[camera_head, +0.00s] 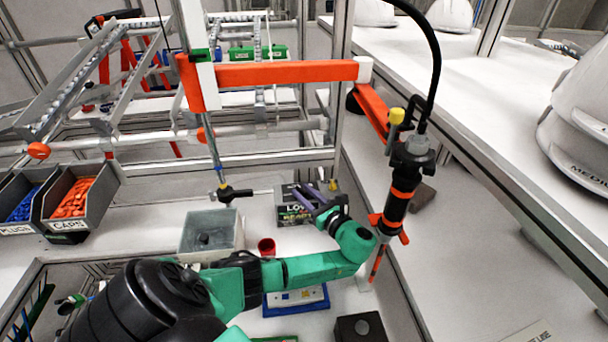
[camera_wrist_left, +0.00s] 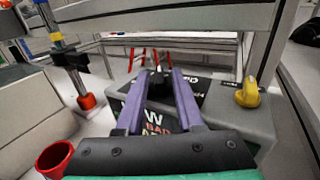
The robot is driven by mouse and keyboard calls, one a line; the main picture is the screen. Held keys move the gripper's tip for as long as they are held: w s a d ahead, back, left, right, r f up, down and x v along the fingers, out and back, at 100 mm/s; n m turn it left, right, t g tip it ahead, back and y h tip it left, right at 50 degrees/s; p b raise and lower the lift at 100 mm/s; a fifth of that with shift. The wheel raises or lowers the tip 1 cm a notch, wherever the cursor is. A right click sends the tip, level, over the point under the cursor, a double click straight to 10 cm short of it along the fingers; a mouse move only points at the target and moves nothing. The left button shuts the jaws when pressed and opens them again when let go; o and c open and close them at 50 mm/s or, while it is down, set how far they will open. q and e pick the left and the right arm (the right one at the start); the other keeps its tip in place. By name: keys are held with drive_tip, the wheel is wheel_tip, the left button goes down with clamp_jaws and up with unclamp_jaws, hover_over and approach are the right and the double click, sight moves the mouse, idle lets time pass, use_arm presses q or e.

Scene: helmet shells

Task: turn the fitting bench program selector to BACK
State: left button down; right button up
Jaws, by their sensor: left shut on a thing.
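The program selector is a small black knob (camera_wrist_left: 158,77) on a dark grey box (camera_wrist_left: 262,125), and a thin light line shows above the knob. My left gripper (camera_head: 308,193) reaches over the box from the front. Its two purple fingers are shut on the knob, one on each side, as the left wrist view shows. The fingers hide most of the knob and part of the box's lettering, so I cannot tell which setting it points to. The box also shows in the head view (camera_head: 290,213). My right gripper is not in view.
A yellow knob (camera_wrist_left: 248,92) stands on the box's right. A red cup (camera_head: 267,248) and a grey bin (camera_head: 210,236) are near my left arm. A black and orange tool (camera_head: 402,190) hangs right of my wrist. Part bins (camera_head: 98,200) stand at left.

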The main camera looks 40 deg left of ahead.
use_arm(q)
drive_tip(key=n+g+b, duration=0.2)
drive_tip(key=g, duration=0.1)
drive_tip(key=n+g+b, duration=0.1)
drive_tip(key=g+b, duration=0.1)
drive_tip(key=shift+w+f, duration=0.25)
drive_tip(key=shift+w, duration=0.05)
drive_tip(key=shift+r+n+g, duration=0.15)
drive_tip(key=shift+n+g, duration=0.25)
drive_tip(key=shift+r, duration=0.15)
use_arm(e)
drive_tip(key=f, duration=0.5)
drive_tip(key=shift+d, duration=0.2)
use_arm(q)
drive_tip(key=c, duration=0.9)
unclamp_jaws()
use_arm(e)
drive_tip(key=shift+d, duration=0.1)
